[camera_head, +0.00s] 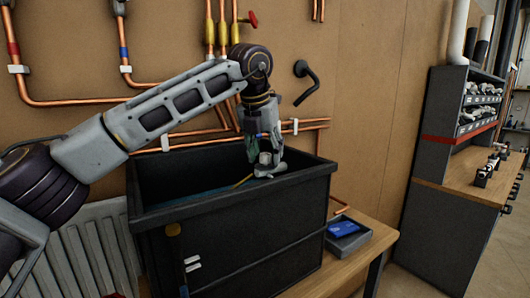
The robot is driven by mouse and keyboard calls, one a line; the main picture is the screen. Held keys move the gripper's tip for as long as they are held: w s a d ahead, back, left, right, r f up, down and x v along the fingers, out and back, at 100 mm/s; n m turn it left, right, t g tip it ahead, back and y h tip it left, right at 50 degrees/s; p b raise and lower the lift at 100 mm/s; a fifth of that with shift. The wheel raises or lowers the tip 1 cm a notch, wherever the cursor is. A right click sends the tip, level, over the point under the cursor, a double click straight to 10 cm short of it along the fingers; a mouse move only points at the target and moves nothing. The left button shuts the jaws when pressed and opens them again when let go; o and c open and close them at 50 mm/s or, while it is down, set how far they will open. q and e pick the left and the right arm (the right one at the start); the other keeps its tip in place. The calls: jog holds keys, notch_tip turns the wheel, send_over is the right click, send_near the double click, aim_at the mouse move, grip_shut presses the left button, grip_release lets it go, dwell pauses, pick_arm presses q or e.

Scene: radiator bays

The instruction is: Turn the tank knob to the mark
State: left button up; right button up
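The black tank (235,245) stands on a wooden bench, with blue-looking water or lining inside it. No mark can be made out. My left gripper (265,168) points down over the right part of the tank opening, near the rim. A thin yellow piece (242,181) shows beside its fingers. Whether the fingers are open or shut is too small to tell. My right gripper is not in view.
Copper pipes run along the wall, with a red valve handle (250,20) above. A black bent handle (307,80) sticks out of the wall. A grey tray (347,245) with a blue item lies right of the tank. A white radiator (100,250) is at left.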

pick_arm(q)
jog(key=v, duration=1.2)
dwell(0.3)
dwell(0.4)
